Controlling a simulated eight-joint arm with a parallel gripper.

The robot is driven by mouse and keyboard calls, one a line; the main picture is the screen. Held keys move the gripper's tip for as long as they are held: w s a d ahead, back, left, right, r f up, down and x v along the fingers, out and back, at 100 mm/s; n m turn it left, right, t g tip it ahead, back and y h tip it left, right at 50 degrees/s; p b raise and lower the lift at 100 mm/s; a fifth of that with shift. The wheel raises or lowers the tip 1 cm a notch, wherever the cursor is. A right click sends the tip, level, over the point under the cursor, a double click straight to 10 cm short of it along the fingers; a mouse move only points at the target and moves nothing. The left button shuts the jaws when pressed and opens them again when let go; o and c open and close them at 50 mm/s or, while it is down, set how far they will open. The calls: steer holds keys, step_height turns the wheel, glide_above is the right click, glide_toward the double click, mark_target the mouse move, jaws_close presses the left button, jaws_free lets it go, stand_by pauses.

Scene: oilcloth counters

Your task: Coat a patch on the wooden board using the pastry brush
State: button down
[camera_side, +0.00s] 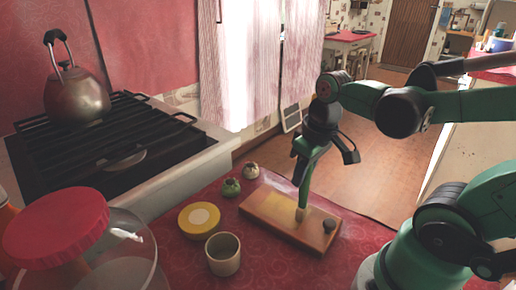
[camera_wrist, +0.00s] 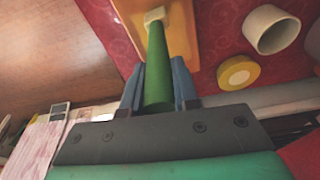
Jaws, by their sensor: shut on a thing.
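The wooden board (camera_side: 264,210) lies flat on the red patterned counter in the side view; part of it also shows at the top of the wrist view (camera_wrist: 187,38). My gripper (camera_side: 304,163) is above the board, its two blue-grey fingers (camera_wrist: 158,82) closed on the green handle of the pastry brush (camera_side: 305,188). The brush points down, nearly upright, with its pale bristles (camera_wrist: 154,16) at the board's surface near its middle. I cannot tell whether they touch it. No coated patch can be clearly made out.
A red-lidded jar (camera_side: 56,228) and stove (camera_side: 110,150) are further left.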

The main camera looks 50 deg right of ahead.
steer(key=shift+s, duration=0.75)
steer(key=shift+a, duration=0.55)
steer(key=shift+w+a, duration=0.1)
steer(key=shift+w, duration=5.3)
step_height(320, 180, up, 8)
steer(key=shift+a, duration=0.3)
steer(key=shift+s, duration=0.1)
